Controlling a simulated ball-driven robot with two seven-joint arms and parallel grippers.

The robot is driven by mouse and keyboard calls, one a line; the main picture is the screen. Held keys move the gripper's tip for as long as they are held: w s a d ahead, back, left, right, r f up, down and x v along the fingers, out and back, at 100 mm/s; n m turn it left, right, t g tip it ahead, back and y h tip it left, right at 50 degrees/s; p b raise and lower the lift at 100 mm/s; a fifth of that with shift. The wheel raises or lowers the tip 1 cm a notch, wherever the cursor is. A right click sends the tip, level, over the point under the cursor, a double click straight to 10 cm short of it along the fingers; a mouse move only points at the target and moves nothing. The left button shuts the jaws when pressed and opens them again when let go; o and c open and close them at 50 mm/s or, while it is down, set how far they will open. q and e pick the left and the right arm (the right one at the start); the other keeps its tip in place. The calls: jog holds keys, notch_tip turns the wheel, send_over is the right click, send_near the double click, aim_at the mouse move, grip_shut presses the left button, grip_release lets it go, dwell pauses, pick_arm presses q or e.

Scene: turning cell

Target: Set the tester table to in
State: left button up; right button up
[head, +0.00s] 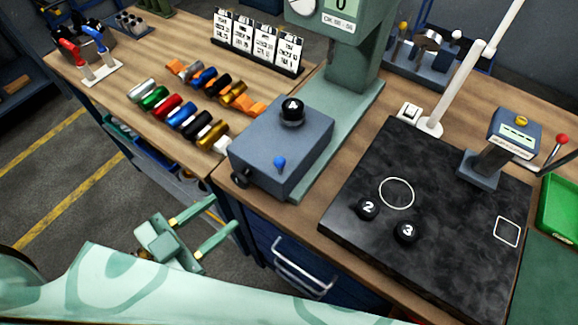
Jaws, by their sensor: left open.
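The tester (352,60) is a green machine with a dial and a small display, on a green base (350,130). A blue-grey block (255,145), which looks like the tester table, sits at the near end of that base, in front of the column. My right gripper is out of view.
Several coloured cylinders (190,118) lie left of the block, with a row of cards (258,42) behind. A drawer handle (300,275) juts from the bench front.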

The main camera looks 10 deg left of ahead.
aim_at(284, 159)
pick_arm(q)
jog(key=shift+m+t+h, duration=0.3)
jog(key=x, duration=0.5)
jog(key=r+x, duration=0.1)
jog(key=x, duration=0.5)
jog(key=r+x, duration=0.1)
jog(key=x, duration=0.4)
jog(key=shift+w+d, duration=0.1)
jog(key=shift+d, duration=0.1)
grip_shut()
